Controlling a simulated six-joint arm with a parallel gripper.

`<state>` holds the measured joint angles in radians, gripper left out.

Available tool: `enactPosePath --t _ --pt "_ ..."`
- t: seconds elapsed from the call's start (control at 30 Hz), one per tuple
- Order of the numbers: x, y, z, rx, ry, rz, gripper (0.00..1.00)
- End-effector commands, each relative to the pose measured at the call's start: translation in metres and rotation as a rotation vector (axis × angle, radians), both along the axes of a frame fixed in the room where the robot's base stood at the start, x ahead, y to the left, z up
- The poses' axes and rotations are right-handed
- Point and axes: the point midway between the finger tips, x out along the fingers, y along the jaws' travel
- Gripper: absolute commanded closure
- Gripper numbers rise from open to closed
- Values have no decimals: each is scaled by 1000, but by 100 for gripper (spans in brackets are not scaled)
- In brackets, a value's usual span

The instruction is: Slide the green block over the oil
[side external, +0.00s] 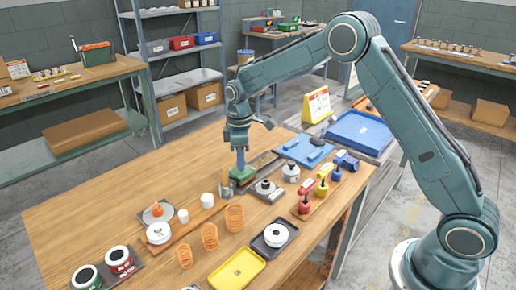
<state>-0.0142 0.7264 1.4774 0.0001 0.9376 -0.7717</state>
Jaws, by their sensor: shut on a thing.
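A green block (242,175) sits low over the wooden workbench, right of the two white cups. My gripper (240,160) points straight down on it and is shut on it from above. The contact itself is small and partly covered by the fingers. A dark, narrow strip or tray (265,161) lies just behind and to the right of the block. I cannot tell whether it holds the oil, and no oil patch shows clearly.
Orange springs (235,218), white cups (208,200) and a grey stand with a black knob (266,187) are close by. A yellow tray (236,270) is in front. The bench's left part is clear.

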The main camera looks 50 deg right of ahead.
Motion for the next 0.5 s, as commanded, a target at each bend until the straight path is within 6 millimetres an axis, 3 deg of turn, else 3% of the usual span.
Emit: enactPosePath --t 0.17,0.5 --pt "0 -28 1 0 0 -6 100" --pt "0 -103 1 -1 -1 -6 100"
